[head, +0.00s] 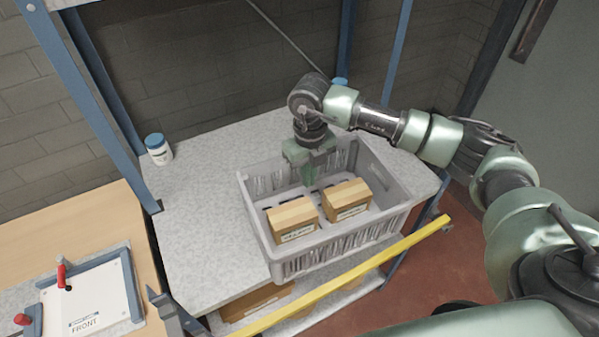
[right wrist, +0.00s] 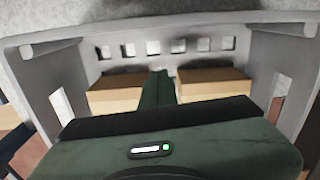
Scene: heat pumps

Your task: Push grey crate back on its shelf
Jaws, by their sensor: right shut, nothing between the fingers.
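The grey crate (head: 290,262) stands on a speckled grey shelf (head: 195,225). Its near side lies close to the yellow strip along the shelf's front edge. Two cardboard boxes, a left one (head: 293,219) and a right one (head: 347,199), sit inside it. My right gripper (head: 308,180) points down into the crate, behind the boxes, with its fingers shut and empty. In the right wrist view the shut fingers (right wrist: 158,88) show between the two boxes and the crate wall (right wrist: 225,50) spans the top. Whether they touch the crate is unclear. My left gripper is out of view.
A white jar with a blue lid (head: 158,149) stands at the shelf's back left. Blue uprights (head: 100,105) frame the shelf. A yellow strip (head: 340,280) runs along the front. A wooden table with a white board (head: 88,300) is at left. Bare shelf lies left of the crate.

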